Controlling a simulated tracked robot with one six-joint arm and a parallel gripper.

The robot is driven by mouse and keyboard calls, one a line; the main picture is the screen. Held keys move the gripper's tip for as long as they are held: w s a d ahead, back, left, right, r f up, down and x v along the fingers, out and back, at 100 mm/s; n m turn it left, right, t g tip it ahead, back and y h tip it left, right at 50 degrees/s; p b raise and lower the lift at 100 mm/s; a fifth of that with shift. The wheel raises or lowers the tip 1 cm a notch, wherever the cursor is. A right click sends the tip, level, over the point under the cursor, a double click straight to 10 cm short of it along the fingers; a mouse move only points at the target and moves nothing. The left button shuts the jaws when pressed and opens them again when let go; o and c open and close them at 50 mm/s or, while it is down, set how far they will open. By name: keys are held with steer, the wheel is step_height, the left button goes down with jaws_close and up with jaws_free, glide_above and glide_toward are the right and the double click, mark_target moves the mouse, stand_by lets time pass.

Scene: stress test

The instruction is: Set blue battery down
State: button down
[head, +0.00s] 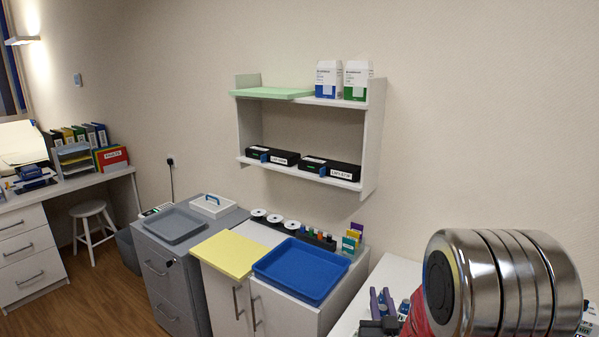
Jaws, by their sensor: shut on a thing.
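I cannot make out a blue battery in the head view. My gripper is not in view. A large shiny metal joint of my arm fills the lower right and hides part of the white table (388,272) behind it. A blue tray (300,270) lies on the white cabinet (268,312) in the middle, and its floor looks empty. A yellow board (230,254) lies left of it.
A grey tray (174,225) lies on the grey drawer cabinet (170,285). White spools (275,218) stand behind the blue tray. A wall shelf (372,140) holds two cartons (328,80) and black boxes (330,172). Purple-handled pliers (381,302) lie on the white table.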

steer(key=shift+n+y, duration=0.5)
steer(key=shift+y, duration=0.3)
steer(key=a, duration=0.5)
steer(key=shift+w+a+r, duration=0.1)
steer(key=shift+w+a, duration=0.05)
steer(key=shift+r, duration=0.15)
steer(key=s+f, duration=0.5)
steer(key=f, duration=0.1)
steer(key=shift+f, duration=0.3)
stand_by(0.6)
